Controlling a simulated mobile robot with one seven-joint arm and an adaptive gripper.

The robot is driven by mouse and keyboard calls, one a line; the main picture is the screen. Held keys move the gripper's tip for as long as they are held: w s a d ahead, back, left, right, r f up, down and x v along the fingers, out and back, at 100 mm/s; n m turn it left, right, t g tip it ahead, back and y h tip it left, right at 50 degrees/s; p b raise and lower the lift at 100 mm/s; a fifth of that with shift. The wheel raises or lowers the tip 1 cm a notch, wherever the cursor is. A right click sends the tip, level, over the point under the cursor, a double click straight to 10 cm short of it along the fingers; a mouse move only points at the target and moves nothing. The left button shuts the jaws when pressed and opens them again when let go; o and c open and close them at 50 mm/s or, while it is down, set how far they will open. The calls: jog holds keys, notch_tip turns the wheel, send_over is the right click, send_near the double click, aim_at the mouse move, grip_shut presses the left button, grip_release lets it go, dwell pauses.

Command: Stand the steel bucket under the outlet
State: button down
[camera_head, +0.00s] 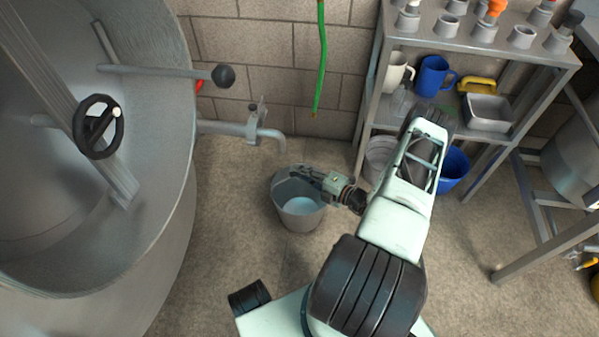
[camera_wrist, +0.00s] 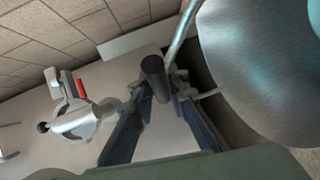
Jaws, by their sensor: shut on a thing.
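The steel bucket (camera_head: 301,219) is grey with a pale bluish inside and shows just below and right of the outlet in the head view. The outlet (camera_head: 273,135) is a bent grey pipe with a small valve on the side of the big steel vat (camera_head: 175,190). My gripper (camera_head: 305,174) is over the bucket's rim, shut on the dark grip of its handle. In the wrist view the grip (camera_wrist: 155,78) sits between my fingers, and the bucket's curved wall (camera_wrist: 265,60) fills the right side. I cannot tell whether the bucket touches the floor.
A green hose (camera_head: 322,60) hangs at the back wall. A steel rack (camera_head: 480,45) with mugs and a tray stands at right, a grey bucket (camera_head: 379,158) and a blue bucket (camera_head: 455,168) at its foot. The floor between vat and bucket is clear.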

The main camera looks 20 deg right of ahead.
jog(key=shift+f, duration=0.35)
dwell(0.3)
jog(key=c, duration=1.8)
grip_release()
jog(key=shift+f, duration=0.2)
jog(key=v, duration=1.2)
jog(key=shift+r, duration=0.1)
